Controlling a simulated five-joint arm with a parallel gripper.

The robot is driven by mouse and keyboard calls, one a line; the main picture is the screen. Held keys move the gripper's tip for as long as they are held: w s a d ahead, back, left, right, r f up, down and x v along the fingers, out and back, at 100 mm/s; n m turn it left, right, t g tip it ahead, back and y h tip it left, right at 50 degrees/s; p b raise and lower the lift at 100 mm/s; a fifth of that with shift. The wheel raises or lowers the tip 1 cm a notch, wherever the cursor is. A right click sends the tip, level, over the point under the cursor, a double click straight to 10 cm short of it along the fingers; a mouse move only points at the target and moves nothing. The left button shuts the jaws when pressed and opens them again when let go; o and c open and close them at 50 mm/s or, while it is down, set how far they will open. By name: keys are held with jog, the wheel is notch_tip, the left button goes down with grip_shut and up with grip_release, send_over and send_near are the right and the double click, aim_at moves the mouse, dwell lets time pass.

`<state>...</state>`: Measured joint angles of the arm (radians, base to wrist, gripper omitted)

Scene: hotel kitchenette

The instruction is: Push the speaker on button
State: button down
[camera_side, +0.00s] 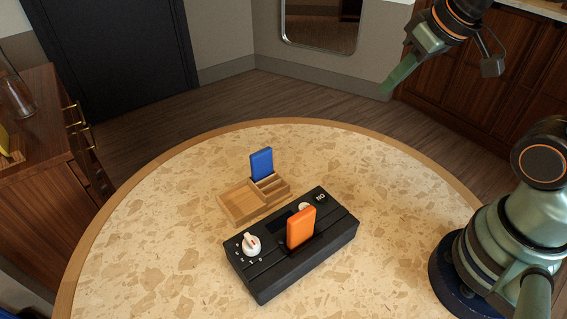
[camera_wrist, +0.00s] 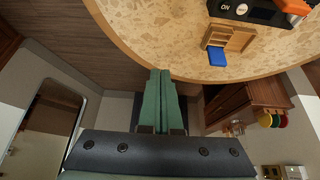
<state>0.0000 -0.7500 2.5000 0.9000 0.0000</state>
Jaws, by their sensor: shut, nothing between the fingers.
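The speaker (camera_side: 270,275) is a black box on the round speckled table. It has a white knob (camera_side: 251,245) at its left end, an orange block (camera_side: 301,227) standing upright in its top, and a small "ON" marking at its right end. A round white button (camera_side: 304,207) is partly hidden behind the orange block. In the wrist view the white button (camera_wrist: 242,10) shows beside the "ON" marking (camera_wrist: 225,7) at the top edge. My gripper (camera_side: 386,90) is shut and empty, raised high beyond the table's far right edge. Its closed fingers also show in the wrist view (camera_wrist: 161,73).
A wooden tray (camera_side: 240,205) with compartments sits behind the speaker, with a blue block (camera_side: 261,164) upright in it. The table (camera_side: 140,230) is clear around them. A wooden cabinet (camera_side: 40,150) stands at the left.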

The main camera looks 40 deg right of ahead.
jog(key=g, duration=0.6)
send_over(321, 197)
notch_tip(321, 197, down, 5)
jog(key=shift+a+r, duration=0.1)
jog(key=shift+r, duration=0.05)
notch_tip(321, 197, down, 14)
dwell(0.4)
